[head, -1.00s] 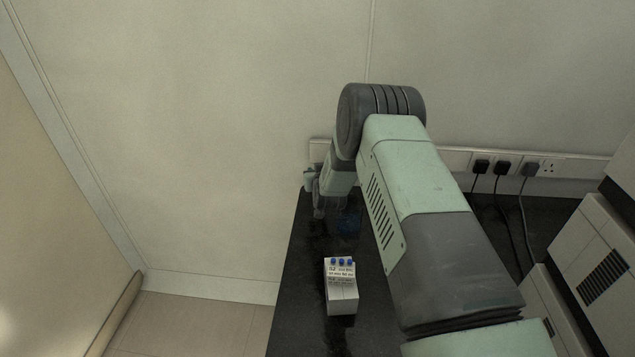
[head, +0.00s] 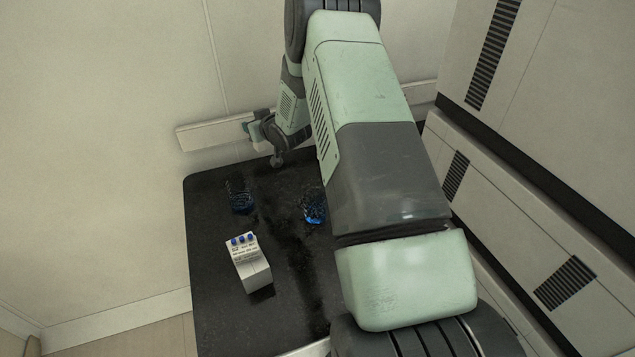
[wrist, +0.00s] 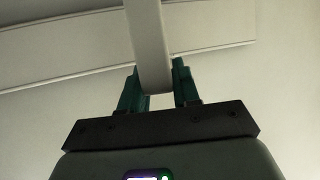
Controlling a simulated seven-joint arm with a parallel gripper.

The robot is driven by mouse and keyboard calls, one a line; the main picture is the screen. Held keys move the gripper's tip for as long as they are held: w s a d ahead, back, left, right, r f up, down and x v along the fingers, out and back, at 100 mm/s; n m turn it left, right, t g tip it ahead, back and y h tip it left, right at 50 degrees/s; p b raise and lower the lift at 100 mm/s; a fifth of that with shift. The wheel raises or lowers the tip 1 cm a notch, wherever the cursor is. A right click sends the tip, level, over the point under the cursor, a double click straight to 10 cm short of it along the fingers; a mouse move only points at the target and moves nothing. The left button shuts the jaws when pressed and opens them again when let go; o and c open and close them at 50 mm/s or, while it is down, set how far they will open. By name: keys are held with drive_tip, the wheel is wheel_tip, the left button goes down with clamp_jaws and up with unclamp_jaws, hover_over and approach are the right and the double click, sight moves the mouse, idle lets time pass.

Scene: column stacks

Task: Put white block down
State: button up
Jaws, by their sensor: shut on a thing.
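The white block (wrist: 149,45) is a long pale bar in the wrist view. It runs from the top edge down between the two teal fingers of my gripper (wrist: 158,88), which is shut on it. In the head view my gripper (head: 255,130) is near the wall, by the far edge of the black table (head: 215,290). The block cannot be made out there against the pale wall. Whether it touches anything is not clear.
A white device with blue knobs (head: 252,268) stands at the front left of the table. Two glass vessels with blue contents (head: 241,203) (head: 313,210) stand behind it. A pale wall strip (head: 210,132) runs behind my gripper. Large pale cabinets (head: 520,215) stand at the right.

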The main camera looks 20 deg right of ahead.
drive_tip(key=s+d+n+y, duration=0.1)
drive_tip(key=s+d, duration=0.7)
drive_tip(key=d, duration=0.6)
drive_tip(key=shift+s+d+f, duration=0.2)
drive_tip(key=shift+f, duration=1.55)
drive_tip(key=shift+s+d+f, duration=0.15)
drive_tip(key=shift+s+f, duration=0.05)
drive_tip(key=shift+f, duration=1.55)
drive_tip(key=shift+s+d+f, duration=0.2)
drive_tip(key=shift+f, duration=1.55)
drive_tip(key=shift+f, duration=0.15)
drive_tip(key=o, duration=1)
drive_tip(key=shift+o, duration=0.2)
